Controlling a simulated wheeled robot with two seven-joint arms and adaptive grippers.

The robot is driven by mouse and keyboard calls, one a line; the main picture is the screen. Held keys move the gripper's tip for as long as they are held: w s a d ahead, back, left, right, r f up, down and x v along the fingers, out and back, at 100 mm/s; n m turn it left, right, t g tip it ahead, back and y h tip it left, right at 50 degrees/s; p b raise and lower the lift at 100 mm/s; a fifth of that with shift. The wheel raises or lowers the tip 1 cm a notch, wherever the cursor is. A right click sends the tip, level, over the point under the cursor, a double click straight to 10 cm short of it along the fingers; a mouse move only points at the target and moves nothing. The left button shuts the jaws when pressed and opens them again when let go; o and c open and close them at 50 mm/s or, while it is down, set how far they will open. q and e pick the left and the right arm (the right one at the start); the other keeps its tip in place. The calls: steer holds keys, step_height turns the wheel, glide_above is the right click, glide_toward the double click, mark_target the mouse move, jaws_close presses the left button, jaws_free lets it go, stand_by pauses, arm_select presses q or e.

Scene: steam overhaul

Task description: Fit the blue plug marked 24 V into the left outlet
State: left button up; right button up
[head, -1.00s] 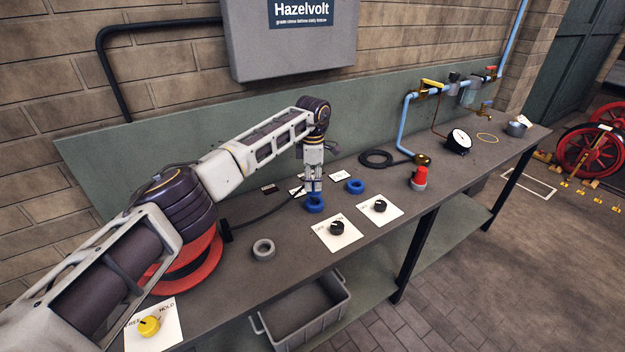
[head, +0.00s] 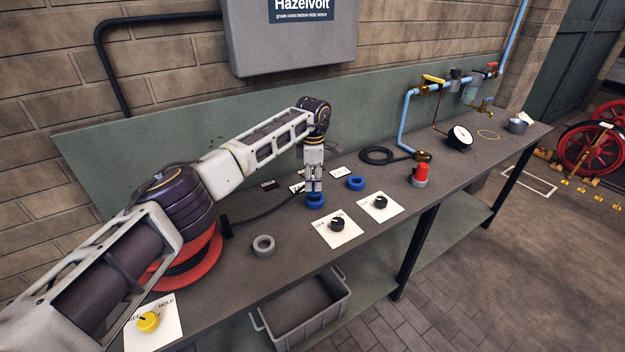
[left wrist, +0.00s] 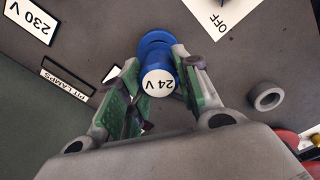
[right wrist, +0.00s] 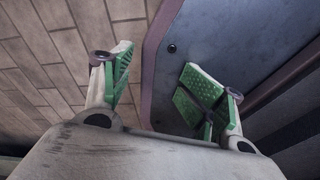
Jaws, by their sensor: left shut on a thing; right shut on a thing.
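My left gripper (head: 314,190) points down over the bench, shut on the blue plug marked 24 V (left wrist: 158,84). The plug stands over a blue ring-shaped outlet (left wrist: 153,42), which also shows below the fingers in the head view (head: 316,203). Whether the plug is fully seated is hidden. A second blue ring (head: 355,183) lies to the right and a grey ring (head: 263,245) to the left. My right gripper (right wrist: 165,85) shows only in the right wrist view; its fingers stand apart with no held thing visible between them.
White cards with black knobs (head: 337,224) (head: 380,202) sit in front of the rings. A red cable reel (head: 190,265) and a yellow knob (head: 148,322) are at left. A red lamp (head: 420,173) and gauge (head: 460,137) stand farther right. A grey bin (head: 305,315) is below.

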arm_select(q)
steer(key=shift+f+b, duration=0.5)
steer(key=shift+f, duration=0.65)
stand_by(0.4)
steer(key=o, duration=1.2)
steer(key=shift+d, duration=0.1)
steer(key=shift+r, duration=0.1)
steer(key=shift+r, duration=3.9)
step_height(320, 180, up, 14)
steer(key=p, duration=1.4)
steer(key=shift+r, duration=0.15)
steer(key=shift+r+p, duration=0.45)
steer(key=shift+p, duration=0.1)
